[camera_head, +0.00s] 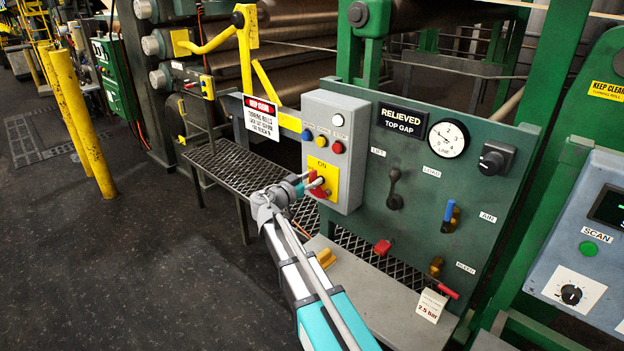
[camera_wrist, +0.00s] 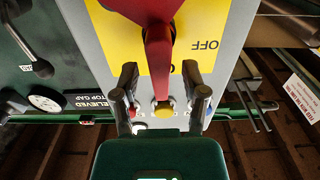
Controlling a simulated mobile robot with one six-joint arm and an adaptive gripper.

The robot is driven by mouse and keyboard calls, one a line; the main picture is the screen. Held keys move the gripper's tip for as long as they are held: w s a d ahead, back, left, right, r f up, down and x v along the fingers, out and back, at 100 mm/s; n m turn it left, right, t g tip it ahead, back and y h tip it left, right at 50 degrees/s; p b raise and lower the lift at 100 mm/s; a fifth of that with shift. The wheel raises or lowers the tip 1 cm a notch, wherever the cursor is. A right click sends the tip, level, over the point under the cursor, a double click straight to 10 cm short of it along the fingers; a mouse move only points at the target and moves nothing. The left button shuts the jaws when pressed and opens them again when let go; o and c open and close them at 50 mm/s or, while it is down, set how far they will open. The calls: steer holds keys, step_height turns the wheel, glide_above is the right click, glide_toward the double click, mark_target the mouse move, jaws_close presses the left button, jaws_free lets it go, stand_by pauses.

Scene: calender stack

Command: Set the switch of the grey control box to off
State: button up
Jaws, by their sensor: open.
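The grey control box (camera_head: 345,112) stands on the left of the green panel. Its yellow plate (camera_head: 329,167) reads ON at the top and carries a red switch handle (camera_head: 318,191), partly covered by my gripper (camera_head: 309,184). In the wrist view the red handle (camera_wrist: 158,45) points down the picture, toward the buttons and a partly hidden label. The OFF label (camera_wrist: 206,45) lies to the handle's right there. My gripper (camera_wrist: 163,92) is open, with one finger on either side of the handle's end. I cannot tell whether either finger touches it.
The box's white, blue, yellow and red buttons (camera_head: 338,147) sit above the plate. The green panel (camera_head: 425,165) has a gauge, knob and levers close to the right. A yellow guard arm (camera_head: 246,60) and a warning sign (camera_head: 262,117) stand left. A mesh step (camera_head: 225,165) lies below.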

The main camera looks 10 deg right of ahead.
steer(key=shift+w+d, duration=0.25)
steer(key=shift+d, duration=0.1)
jaws_close()
